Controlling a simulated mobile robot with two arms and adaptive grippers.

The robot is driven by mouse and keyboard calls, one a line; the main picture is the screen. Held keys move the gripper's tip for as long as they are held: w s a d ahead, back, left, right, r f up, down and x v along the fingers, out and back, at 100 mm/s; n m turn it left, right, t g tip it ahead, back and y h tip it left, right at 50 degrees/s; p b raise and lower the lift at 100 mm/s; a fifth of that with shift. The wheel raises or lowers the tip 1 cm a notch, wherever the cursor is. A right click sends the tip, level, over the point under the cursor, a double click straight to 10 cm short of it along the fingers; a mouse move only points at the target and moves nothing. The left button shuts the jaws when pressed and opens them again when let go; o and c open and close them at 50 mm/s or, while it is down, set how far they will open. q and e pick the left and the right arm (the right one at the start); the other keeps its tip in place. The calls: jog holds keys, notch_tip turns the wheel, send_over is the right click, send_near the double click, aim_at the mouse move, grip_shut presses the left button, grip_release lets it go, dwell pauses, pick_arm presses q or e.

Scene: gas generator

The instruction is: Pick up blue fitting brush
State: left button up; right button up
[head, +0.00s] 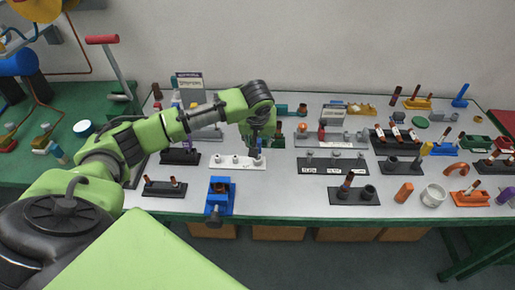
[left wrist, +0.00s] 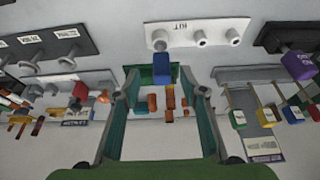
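My left gripper (head: 257,148) hangs fingers-down over the white three-peg holder (head: 225,161) in the head view. In the left wrist view the gripper (left wrist: 163,90) is open, with its two fingers wide apart. A blue block-like piece (left wrist: 161,68), possibly the handle of the blue fitting brush, shows between the fingertips, close to the white holder (left wrist: 198,33). Neither finger visibly touches it. In the head view the gripper hides this spot. I cannot tell whether any bristles show. My right gripper is out of view.
Several coloured handles, including green (left wrist: 239,118) and another blue one (left wrist: 294,113), stand at a grey rack (left wrist: 240,75). A purple piece (left wrist: 299,65) is close by. A blue vise (head: 219,195) stands at the table's front edge. Black holders (head: 333,165) crowd the right.

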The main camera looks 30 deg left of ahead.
pick_arm(q)
jog(key=shift+a+p+x, duration=0.1)
jog(key=shift+p+x, duration=0.3)
jog(key=shift+x, duration=1.1)
jog(key=shift+a+p+x, duration=0.15)
jog(key=shift+p+x, duration=0.25)
jog(key=shift+x, duration=1.15)
jog(key=shift+r, duration=0.15)
jog(key=c, duration=1)
